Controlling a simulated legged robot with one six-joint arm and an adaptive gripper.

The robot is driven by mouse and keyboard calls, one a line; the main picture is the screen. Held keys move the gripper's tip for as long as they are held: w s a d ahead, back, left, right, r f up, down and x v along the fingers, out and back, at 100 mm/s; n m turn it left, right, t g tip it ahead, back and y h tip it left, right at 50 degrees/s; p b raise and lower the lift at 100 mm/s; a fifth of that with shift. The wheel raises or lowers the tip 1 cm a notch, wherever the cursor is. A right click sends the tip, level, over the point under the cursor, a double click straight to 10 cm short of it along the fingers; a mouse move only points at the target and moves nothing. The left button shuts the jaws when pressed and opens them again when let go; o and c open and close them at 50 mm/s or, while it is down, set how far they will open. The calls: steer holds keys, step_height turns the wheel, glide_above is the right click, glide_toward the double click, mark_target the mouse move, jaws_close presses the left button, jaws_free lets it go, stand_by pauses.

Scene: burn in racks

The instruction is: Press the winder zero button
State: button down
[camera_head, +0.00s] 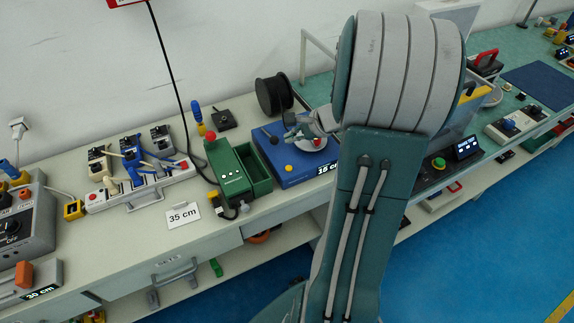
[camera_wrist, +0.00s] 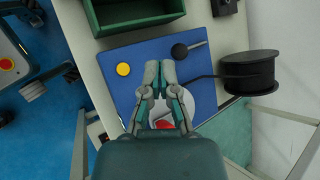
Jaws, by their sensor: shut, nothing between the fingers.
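The winder is a blue flat box (camera_head: 292,178) on the bench, with a "15 cm" display on its front; it also fills the middle of the wrist view (camera_wrist: 113,90). A round yellow button (camera_wrist: 123,69) sits on its top near one edge, also seen in the head view (camera_head: 288,168). A black knob (camera_wrist: 179,51), a pale disc (camera_wrist: 205,98) and a red part (camera_wrist: 163,125) are also on it. My gripper (camera_wrist: 160,66) is shut and empty above the blue top, between the yellow button and black knob, apart from the button. It shows in the head view (camera_head: 289,126).
A green box with an open tray (camera_head: 255,170) stands left of the winder. A black spool (camera_head: 273,95) stands behind it. A "35 cm" card (camera_head: 184,215) lies on the bench at left. My arm hides part of the bench right of the winder.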

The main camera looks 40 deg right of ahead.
steer(key=shift+a, duration=0.1)
glide_toward(282, 166)
steer(key=shift+w+r+x, duration=0.15)
steer(key=shift+x, duration=1.2)
steer(key=shift+w+r+x, duration=0.1)
steer(key=shift+r+x, duration=0.05)
steer(key=shift+x, duration=1.2)
steer(key=shift+a, duration=0.15)
steer(key=shift+f, duration=0.3)
steer(key=shift+f, duration=0.4)
steer(key=shift+r, duration=0.8)
